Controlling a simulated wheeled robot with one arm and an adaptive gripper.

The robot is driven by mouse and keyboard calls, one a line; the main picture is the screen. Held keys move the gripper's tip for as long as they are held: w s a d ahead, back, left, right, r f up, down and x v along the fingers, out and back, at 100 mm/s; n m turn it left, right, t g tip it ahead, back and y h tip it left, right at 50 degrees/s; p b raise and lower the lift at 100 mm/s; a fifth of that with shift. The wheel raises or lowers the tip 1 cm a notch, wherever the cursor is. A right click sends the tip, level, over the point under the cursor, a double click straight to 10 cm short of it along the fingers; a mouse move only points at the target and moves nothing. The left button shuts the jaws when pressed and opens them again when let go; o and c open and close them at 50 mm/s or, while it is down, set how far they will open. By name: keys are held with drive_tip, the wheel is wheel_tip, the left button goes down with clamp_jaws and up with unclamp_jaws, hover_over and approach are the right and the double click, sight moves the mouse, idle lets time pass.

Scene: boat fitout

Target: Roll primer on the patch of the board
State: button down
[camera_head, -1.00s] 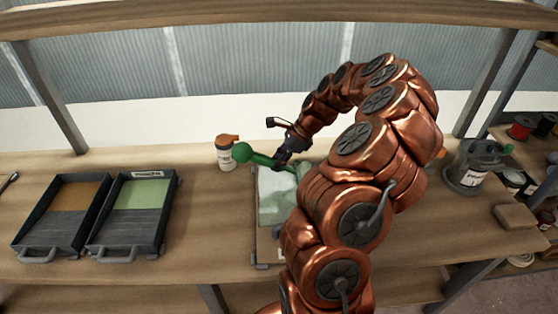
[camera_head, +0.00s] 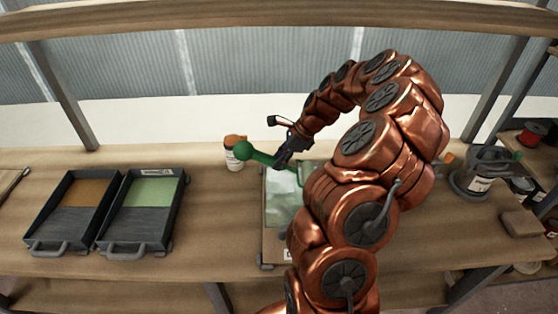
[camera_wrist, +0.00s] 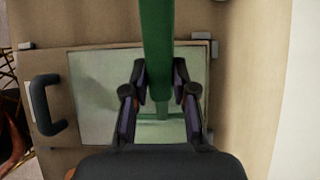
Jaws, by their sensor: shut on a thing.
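My gripper (camera_head: 291,152) is shut on the green handle of the roller (camera_head: 257,155), above the far part of the board. It also shows in the wrist view (camera_wrist: 160,95), with the green handle (camera_wrist: 157,40) between its fingers. The board (camera_head: 266,245) lies on the bench with a pale green patch (camera_head: 281,205) on it. In the wrist view the patch (camera_wrist: 95,95) looks whitish green and uneven. The roller head is mostly hidden behind my gripper and arm; I cannot tell whether it touches the patch.
Two dark trays stand at the left, one with brown paint (camera_head: 88,191) and one with green (camera_head: 156,191). A white bottle with an orange cap (camera_head: 236,153) stands behind the roller handle. A grey can (camera_head: 478,178) and a tan block (camera_head: 521,223) are at the right.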

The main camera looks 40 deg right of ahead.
drive_tip(key=s+a+b, duration=0.1)
drive_tip(key=s+a, duration=0.4)
drive_tip(key=s, duration=0.2)
drive_tip(key=shift+s+a+b, duration=0.15)
drive_tip(key=shift+b, duration=0.25)
idle(0.4)
drive_tip(key=shift+f+b, duration=0.35)
drive_tip(key=shift+f, duration=0.35)
idle(0.5)
drive_tip(key=shift+s+d+r+b, duration=0.1)
drive_tip(key=shift+s+d+b, duration=0.25)
drive_tip(key=shift+s+d, duration=0.5)
drive_tip(key=shift+w+d, duration=0.1)
drive_tip(key=shift+w, duration=0.05)
